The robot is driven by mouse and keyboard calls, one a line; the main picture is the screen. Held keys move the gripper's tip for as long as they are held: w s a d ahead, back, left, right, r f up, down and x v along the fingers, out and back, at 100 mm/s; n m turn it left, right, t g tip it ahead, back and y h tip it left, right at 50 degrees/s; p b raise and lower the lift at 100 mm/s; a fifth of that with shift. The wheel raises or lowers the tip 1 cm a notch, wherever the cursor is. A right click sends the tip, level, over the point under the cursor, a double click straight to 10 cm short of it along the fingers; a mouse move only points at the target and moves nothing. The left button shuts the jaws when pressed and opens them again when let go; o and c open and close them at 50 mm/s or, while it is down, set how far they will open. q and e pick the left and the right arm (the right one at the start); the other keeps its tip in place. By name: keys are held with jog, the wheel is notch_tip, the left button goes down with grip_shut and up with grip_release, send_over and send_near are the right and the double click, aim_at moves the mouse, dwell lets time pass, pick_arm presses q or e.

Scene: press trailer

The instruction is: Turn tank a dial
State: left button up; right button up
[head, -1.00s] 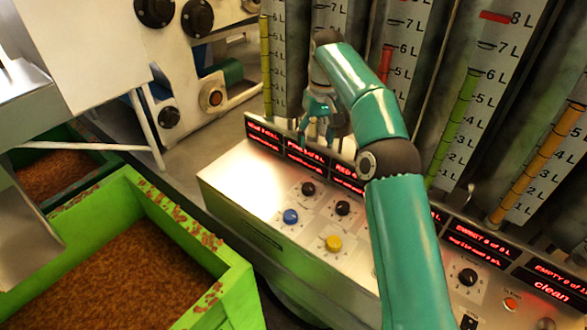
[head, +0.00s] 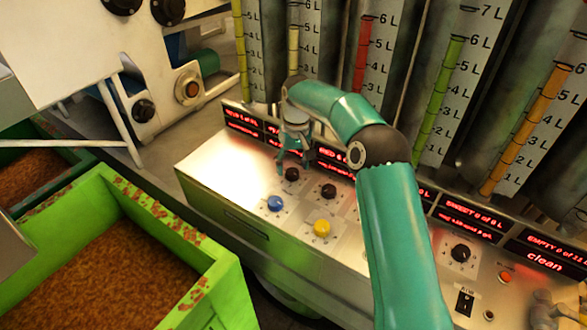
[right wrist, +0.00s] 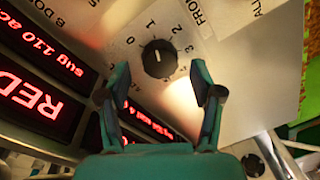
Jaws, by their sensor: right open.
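A black dial (head: 292,174) with a numbered scale sits on the steel control panel (head: 225,180); it also shows in the right wrist view (right wrist: 159,58), with figures from 0 to 4 around it. A second black dial (head: 328,191) sits just to its right. I cannot read a label that says which one is tank A. My right gripper (head: 293,163) is open and empty just above the first dial. In the right wrist view its fingers (right wrist: 158,82) stand on either side below the dial, apart from it. My left gripper is not in view.
A blue button (head: 275,203) and a yellow button (head: 322,228) lie in front of the dials. Red-lettered displays (head: 333,159) and tall level gauges (head: 362,55) stand behind. A green bin (head: 222,292) of brown mash is at the left.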

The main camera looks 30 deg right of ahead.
jog(key=shift+f, duration=0.7)
jog(key=shift+a, duration=0.1)
jog(key=c, duration=1.1)
jog(key=shift+c, duration=0.2)
jog(key=m, duration=0.4)
jog(key=shift+m, duration=2.4)
jog(key=shift+r, duration=0.1)
